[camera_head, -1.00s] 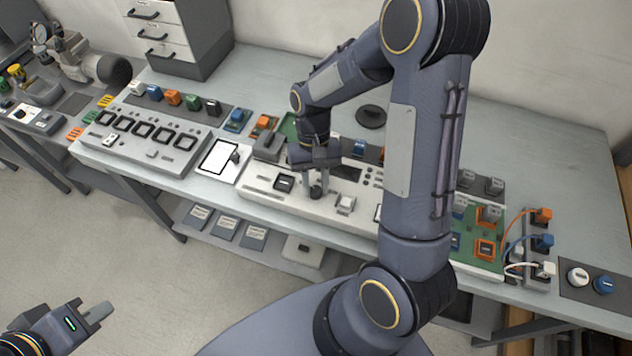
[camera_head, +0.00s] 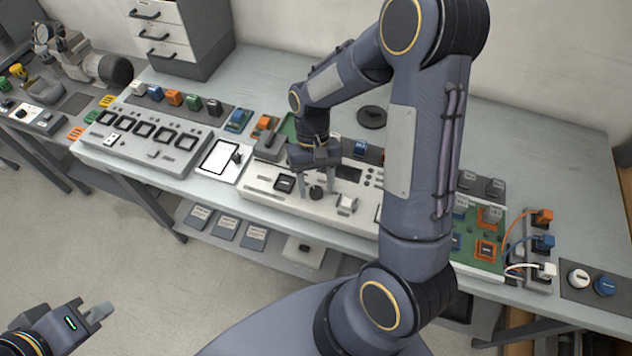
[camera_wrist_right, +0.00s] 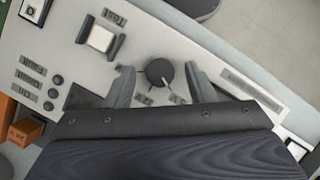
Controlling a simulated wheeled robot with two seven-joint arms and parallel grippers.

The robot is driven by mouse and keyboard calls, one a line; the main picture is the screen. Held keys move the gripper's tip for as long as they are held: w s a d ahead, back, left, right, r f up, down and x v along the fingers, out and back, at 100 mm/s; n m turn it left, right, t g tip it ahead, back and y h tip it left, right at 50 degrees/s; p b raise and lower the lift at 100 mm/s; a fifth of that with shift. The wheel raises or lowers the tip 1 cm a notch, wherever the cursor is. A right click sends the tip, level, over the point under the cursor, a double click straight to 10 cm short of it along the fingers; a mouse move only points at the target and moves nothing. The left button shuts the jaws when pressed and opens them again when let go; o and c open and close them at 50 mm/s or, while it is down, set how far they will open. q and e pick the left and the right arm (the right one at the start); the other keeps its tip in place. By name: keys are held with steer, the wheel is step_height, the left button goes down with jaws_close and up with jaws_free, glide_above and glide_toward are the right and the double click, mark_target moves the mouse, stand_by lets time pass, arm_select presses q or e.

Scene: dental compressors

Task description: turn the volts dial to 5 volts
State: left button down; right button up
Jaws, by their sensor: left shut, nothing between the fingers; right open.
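The volts dial, a round dark knob (camera_wrist_right: 160,73) with a white pointer line, stands on the light-grey panel (camera_wrist_right: 205,55). In the right wrist view its pointer aims down and slightly right, toward small labels partly hidden by my gripper. The knob (camera_head: 316,192) also shows in the head view, just below my fingers. My right gripper (camera_wrist_right: 160,85) is open, with one finger on each side of the knob and a gap on both sides. It also shows in the head view (camera_head: 315,165). My left gripper (camera_head: 98,313) is shut and empty, low at the left, away from the bench.
On the panel, a white rocker switch (camera_wrist_right: 101,38) is beside the knob, with several small round buttons farther left. A tablet (camera_head: 219,158) lies left of the panel. A green board (camera_head: 487,243) and plugged cables are at the right. The bench's back middle is mostly clear.

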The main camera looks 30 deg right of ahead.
steer(key=v, duration=0.8)
steer(key=shift+b, duration=0.4)
steer(key=shift+s, duration=0.1)
steer(key=s+a+r+t+y, duration=0.1)
steer(key=s+r+t, duration=0.3)
steer(key=s, duration=0.3)
steer(key=s+a+r+n+t+y, duration=0.1)
steer(key=s+r+t, duration=0.3)
steer(key=s, duration=0.4)
steer(key=shift+s+a+r+t, duration=0.25)
steer(key=shift+a+t, duration=0.2)
steer(key=shift+t, duration=0.45)
